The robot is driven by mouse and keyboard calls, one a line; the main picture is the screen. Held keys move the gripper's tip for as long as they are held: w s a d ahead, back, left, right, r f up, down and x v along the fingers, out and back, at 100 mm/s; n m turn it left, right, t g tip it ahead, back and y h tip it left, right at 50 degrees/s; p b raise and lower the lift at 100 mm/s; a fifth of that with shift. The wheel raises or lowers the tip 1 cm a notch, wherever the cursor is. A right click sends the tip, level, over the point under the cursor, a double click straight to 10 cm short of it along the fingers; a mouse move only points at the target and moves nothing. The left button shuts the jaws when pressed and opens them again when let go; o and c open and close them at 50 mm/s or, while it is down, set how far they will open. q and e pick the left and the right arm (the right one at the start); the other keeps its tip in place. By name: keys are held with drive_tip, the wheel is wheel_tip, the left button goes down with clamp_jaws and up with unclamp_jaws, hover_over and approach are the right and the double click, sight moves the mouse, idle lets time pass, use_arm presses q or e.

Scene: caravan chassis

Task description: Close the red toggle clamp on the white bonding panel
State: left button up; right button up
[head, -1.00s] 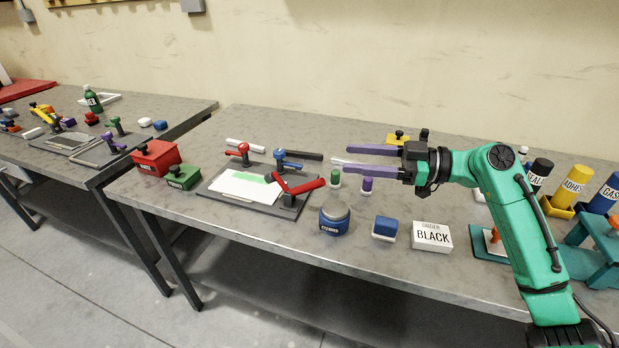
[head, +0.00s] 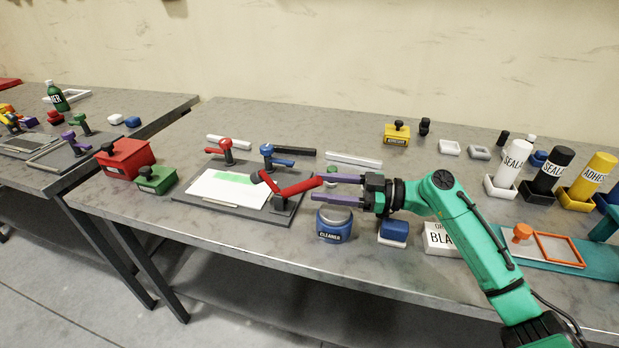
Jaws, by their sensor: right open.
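The white bonding panel (head: 215,188), with a green strip on it, lies on a dark grey base plate (head: 262,213). A toggle clamp with a long red lever (head: 298,188) stands at the plate's right side. Its lever slants up to the right, and its black-tipped arm (head: 262,178) is raised over the panel's right edge. A smaller red clamp (head: 225,148) and a blue clamp (head: 268,153) stand along the plate's back edge. My right gripper (head: 314,187) is open, with its purple fingertips at the lever's free end; contact cannot be told. My left gripper is out of view.
A blue cleaner jar (head: 334,226) sits just below my right gripper, with a blue block (head: 393,231) and a white box (head: 438,240) to its right. Red (head: 126,160) and green (head: 156,181) boxes stand left of the plate. White and black bars lie behind it.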

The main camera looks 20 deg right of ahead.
sight(309, 185)
drive_tip(key=p+x, duration=0.1)
drive_tip(key=x, duration=0.3)
drive_tip(key=shift+w, duration=0.1)
clamp_jaws()
idle(1.2)
